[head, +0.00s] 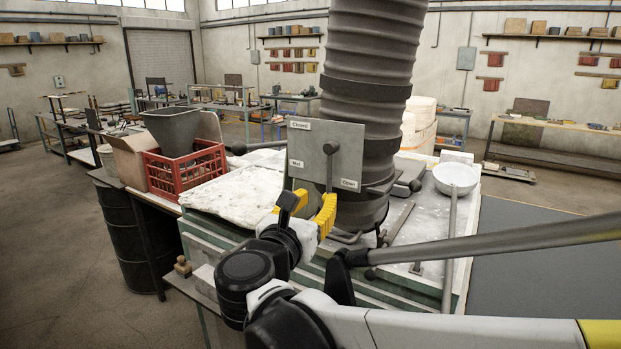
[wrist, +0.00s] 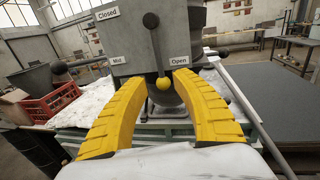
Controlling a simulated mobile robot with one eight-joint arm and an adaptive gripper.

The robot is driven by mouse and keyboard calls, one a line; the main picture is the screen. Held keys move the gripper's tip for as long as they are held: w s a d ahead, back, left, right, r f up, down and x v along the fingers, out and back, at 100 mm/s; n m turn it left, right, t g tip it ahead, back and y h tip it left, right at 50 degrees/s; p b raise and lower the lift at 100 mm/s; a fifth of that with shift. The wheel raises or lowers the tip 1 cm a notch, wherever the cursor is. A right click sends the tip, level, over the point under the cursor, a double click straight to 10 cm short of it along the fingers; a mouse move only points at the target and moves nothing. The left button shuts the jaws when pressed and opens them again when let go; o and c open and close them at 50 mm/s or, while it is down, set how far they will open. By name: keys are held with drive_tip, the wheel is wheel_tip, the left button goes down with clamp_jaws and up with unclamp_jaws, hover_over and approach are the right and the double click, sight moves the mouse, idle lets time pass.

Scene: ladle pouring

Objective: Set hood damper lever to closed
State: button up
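The grey damper plate (head: 350,140) stands in front of the ribbed hood duct (head: 368,60), with labels Closed at upper left, Mid at lower left and Open at lower right. The lever (head: 330,165) hangs down from a dark round hub, its lower end closer to Open than to Mid. My gripper (head: 312,203) is open below the plate. Its yellow fingers are apart in the wrist view (wrist: 148,77); contact with the lever cannot be told.
A red crate (head: 181,174) with a grey bin stands left on the bench, beside a white sheet (head: 240,193). A white bowl (head: 456,178) and long-handled tools lie to the right. A long grey rod (head: 500,243) crosses in front at right.

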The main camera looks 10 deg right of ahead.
sight(328, 186)
drive_tip(key=b+x, duration=0.1)
drive_tip(key=x, duration=0.7)
drive_tip(key=shift+w+d, duration=0.2)
drive_tip(key=shift+c, duration=0.5)
drive_tip(key=shift+f, duration=0.1)
clamp_jaws()
